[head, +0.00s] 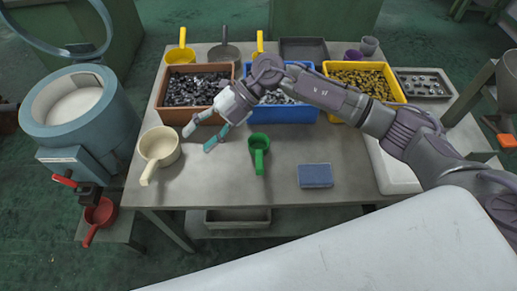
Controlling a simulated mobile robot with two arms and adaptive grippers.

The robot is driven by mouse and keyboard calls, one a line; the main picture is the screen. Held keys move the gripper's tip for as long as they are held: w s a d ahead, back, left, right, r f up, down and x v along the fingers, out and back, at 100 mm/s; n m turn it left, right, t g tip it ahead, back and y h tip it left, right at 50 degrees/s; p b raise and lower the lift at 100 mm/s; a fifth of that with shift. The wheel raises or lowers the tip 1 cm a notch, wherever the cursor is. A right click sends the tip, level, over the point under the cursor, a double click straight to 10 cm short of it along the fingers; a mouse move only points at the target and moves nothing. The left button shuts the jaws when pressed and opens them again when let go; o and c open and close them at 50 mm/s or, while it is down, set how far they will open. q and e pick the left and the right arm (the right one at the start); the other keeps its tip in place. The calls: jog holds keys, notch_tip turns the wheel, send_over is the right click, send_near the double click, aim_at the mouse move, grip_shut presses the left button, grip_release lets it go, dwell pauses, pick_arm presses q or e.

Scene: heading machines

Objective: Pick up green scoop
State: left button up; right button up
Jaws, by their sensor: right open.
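The green scoop (258,144) sits on the grey table (230,180) near the middle, its handle pointing toward the front edge. My right arm reaches in from the right, across the boxes at the back. My right gripper (199,138) is open, to the left of the green scoop and apart from it. A teal piece shows at its right finger; I cannot tell whether it is part of the finger or a separate thing. My left gripper is not in view.
A cream scoop (159,147) stands at the left and a blue block (315,176) at the right front. Brown (171,108), blue (314,117) and yellow (399,96) boxes of parts line the back. The table front between scoop and block is clear.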

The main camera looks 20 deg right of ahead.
jog(key=w+d+f+h, duration=0.2)
jog(key=d+h, duration=0.2)
jog(key=d, duration=0.3)
jog(key=m+g+h, duration=0.1)
jog(key=h, duration=0.3)
send_near(260, 156)
jog(key=p+x, duration=0.1)
jog(key=x, duration=0.5)
jog(key=shift+w+a+p, duration=0.1)
jog(key=shift+a+p, duration=0.15)
jog(key=shift+p, duration=0.1)
jog(key=x, duration=0.1)
jog(key=p+x, duration=0.1)
jog(key=x, duration=0.2)
jog(key=shift+d+f+p, duration=0.2)
jog(key=shift+p, duration=0.15)
jog(key=shift+s+a+f, duration=0.15)
jog(key=shift+s+f, duration=0.2)
jog(key=shift+f, duration=0.15)
grip_shut()
